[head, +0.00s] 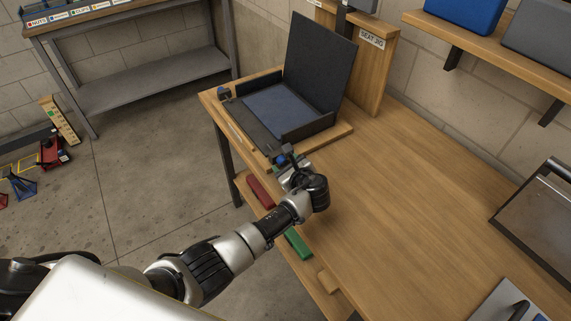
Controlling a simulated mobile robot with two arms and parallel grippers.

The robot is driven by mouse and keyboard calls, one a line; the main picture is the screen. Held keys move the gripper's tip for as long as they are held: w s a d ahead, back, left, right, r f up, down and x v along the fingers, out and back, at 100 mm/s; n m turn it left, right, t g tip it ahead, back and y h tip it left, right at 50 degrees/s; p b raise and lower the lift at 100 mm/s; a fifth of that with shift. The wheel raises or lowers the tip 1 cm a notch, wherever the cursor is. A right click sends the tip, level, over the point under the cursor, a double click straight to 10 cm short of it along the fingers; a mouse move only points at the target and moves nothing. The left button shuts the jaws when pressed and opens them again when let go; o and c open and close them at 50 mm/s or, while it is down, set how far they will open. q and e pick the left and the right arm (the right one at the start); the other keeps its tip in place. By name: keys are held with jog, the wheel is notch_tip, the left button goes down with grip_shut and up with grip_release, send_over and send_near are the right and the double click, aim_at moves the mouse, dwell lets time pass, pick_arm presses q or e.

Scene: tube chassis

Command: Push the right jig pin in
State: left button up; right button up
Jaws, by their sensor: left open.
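The jig is a wooden board (338,134) near the bench's left end. On it sits a dark seat-like frame with a blue-grey pad (283,108) and a tall upright back panel (320,62). A small dark and blue pin fitting (225,93) is at the board's far left corner. A similar blue-marked fitting, the right jig pin (281,160), is at the near corner, partly hidden by my gripper. My left gripper (287,161) is open at that near corner. Whether it touches the pin, and how deep the pin sits, I cannot tell. My right gripper is not in view.
A wooden upright with a "SEAT JIG" label (372,40) stands behind the jig. Red (260,192) and green (298,243) pieces lie on a lower ledge along the bench front. A grey metal case (540,215) is at the right. The bench middle (420,200) is clear.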

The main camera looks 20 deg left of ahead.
pick_arm(q)
jog(key=v, duration=1)
jog(key=shift+s+d+r, duration=0.1)
jog(key=shift+r, duration=0.05)
jog(key=s+a+f+n+g+h, duration=0.3)
jog(key=s+n, duration=0.3)
jog(key=s, duration=0.2)
jog(key=s+a+f+n+g+h, duration=0.2)
jog(key=s+f+n+h, duration=0.1)
jog(key=s+n, duration=0.4)
jog(key=s+a+r+n+g+h, duration=0.1)
jog(key=s+a+r+n+h, duration=0.1)
jog(key=s+n, duration=0.35)
jog(key=s+a+r+n+h, duration=0.1)
jog(key=s+r+n+h, duration=0.15)
jog(key=s, duration=0.65)
notch_tip(320, 180, down, 25)
jog(key=g, duration=0.2)
jog(key=s+a+f, duration=0.3)
jog(key=s+f, duration=1.3)
jog(key=s, duration=0.1)
jog(key=shift+f+g+y, duration=0.35)
jog(key=shift+g, duration=0.05)
